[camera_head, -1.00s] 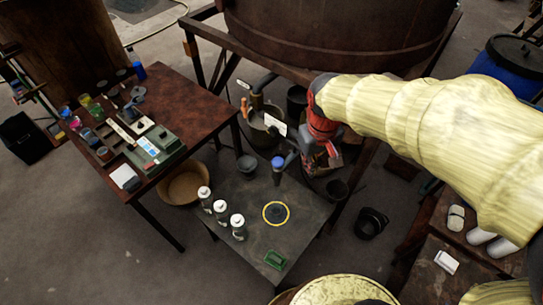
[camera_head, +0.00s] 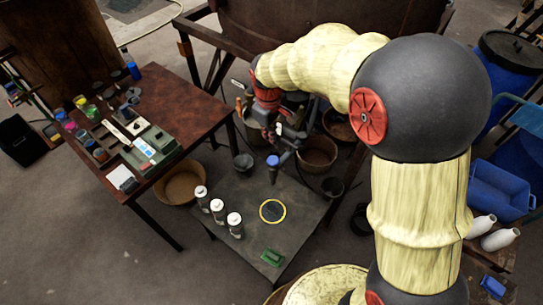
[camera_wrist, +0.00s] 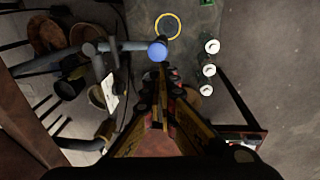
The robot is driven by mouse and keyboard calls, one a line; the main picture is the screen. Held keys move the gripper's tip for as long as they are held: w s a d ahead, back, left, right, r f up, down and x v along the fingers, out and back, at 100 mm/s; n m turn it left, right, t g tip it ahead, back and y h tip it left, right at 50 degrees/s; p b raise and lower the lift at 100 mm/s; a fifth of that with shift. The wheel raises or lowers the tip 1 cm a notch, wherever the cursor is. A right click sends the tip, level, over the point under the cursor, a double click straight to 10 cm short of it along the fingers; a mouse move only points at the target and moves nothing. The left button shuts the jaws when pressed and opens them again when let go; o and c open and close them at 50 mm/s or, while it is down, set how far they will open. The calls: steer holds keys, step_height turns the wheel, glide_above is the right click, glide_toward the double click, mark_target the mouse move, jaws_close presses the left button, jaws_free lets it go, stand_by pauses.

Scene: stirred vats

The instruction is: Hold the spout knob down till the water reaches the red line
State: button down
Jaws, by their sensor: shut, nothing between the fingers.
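The blue spout knob (camera_head: 272,160) tops a grey upright spout at the back edge of the low dark table. In the wrist view the blue knob (camera_wrist: 157,51) shows just beyond my fingertips, with a grey pipe (camera_wrist: 125,46) running left from it. My gripper (camera_wrist: 161,70) is shut and empty, pointing toward the knob. Whether its tips touch the knob is not clear. A yellow ring (camera_head: 272,211) lies flat on the low table in front of the spout; it shows in the wrist view too (camera_wrist: 168,26). I cannot make out the water or a red line.
Several white-capped bottles (camera_head: 218,210) stand left of the ring, and a green tray (camera_head: 272,257) lies at the front. A brown table (camera_head: 190,100) with lab items is at left. Buckets (camera_head: 316,153) crowd the floor behind the spout. A large vat stands behind.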

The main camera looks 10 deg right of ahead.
mark_target(273, 164)
steer(key=f, duration=0.4)
steer(key=w+f+b, duration=0.1)
steer(key=f, duration=0.4)
steer(key=f+b, duration=0.1)
steer(key=f, duration=0.4)
steer(key=shift+w+d, duration=0.3)
step_height(273, 164, down, 2)
steer(key=shift+s+f+b, duration=0.1)
steer(key=shift+f+b, duration=0.15)
steer(key=shift+b, duration=0.25)
steer(key=shift+s, duration=0.15)
steer(key=shift+f, duration=0.15)
steer(key=shift+s+d+f, duration=0.1)
steer(key=shift+s+f, duration=0.1)
steer(key=shift+s, duration=0.05)
stand_by(0.8)
steer(key=shift+r, duration=0.1)
step_height(273, 164, up, 15)
steer(key=p, duration=0.4)
steer(key=shift+s+a, duration=0.3)
steer(key=shift+a, duration=0.1)
